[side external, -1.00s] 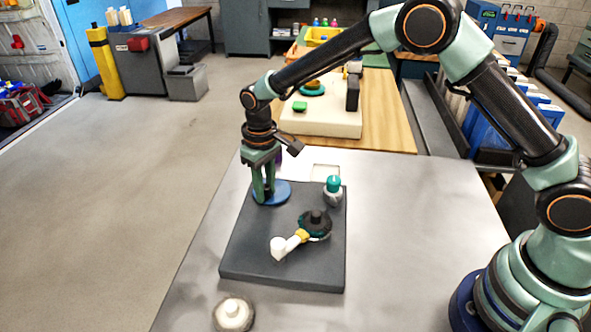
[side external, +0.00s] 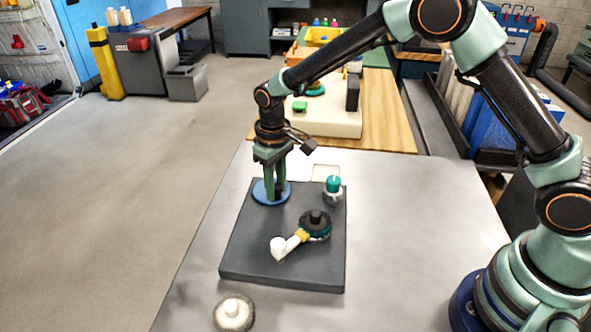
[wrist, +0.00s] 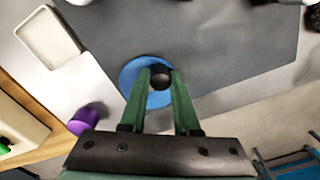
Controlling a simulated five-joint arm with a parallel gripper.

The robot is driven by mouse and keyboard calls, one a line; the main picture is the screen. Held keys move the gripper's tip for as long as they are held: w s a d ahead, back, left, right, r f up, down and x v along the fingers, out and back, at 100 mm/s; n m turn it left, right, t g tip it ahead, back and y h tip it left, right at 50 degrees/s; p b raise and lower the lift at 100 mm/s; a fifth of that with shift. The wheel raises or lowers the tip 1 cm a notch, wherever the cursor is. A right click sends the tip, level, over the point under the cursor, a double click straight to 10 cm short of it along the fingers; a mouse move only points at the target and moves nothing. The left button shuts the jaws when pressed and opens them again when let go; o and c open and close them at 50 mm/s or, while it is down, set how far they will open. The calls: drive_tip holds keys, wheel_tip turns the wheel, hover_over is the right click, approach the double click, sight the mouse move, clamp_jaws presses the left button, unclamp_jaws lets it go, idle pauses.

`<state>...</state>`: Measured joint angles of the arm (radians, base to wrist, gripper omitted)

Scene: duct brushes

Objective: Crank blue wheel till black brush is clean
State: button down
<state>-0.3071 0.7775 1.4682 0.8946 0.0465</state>
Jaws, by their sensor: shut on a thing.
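The blue wheel (side external: 263,195) lies flat at the far left of the dark base plate (side external: 250,262). My gripper (side external: 275,196) points down over it. In the wrist view, the fingers (wrist: 161,72) are shut on a dark round knob (wrist: 161,80) on the blue wheel (wrist: 131,76). The black brush (side external: 318,217) is a round head on the right half of the plate, with teal beneath it. A white nozzle (side external: 281,246) with a yellow collar reaches beside it to the front left. I cannot tell how clean the brush is.
A teal-topped container (side external: 333,187) stands at the plate's far right corner. A cream round brush (side external: 233,312) lies near the front edge. A shallow white tray (wrist: 48,38) and a purple object (wrist: 86,118) show in the wrist view. The table's right side is clear.

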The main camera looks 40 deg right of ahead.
drive_tip(key=shift+w+d, duration=0.1)
drive_tip(key=shift+d, duration=0.05)
drive_tip(key=shift+d+f, duration=0.1)
drive_tip(key=shift+d, duration=0.5)
drive_tip(key=shift+s+f, duration=0.1)
drive_tip(key=shift+s, duration=0.15)
drive_tip(key=shift+d, duration=0.15)
drive_tip(key=shift+s+d+f, duration=0.1)
drive_tip(key=shift+d, duration=0.25)
drive_tip(key=c, duration=0.8)
unclamp_jaws()
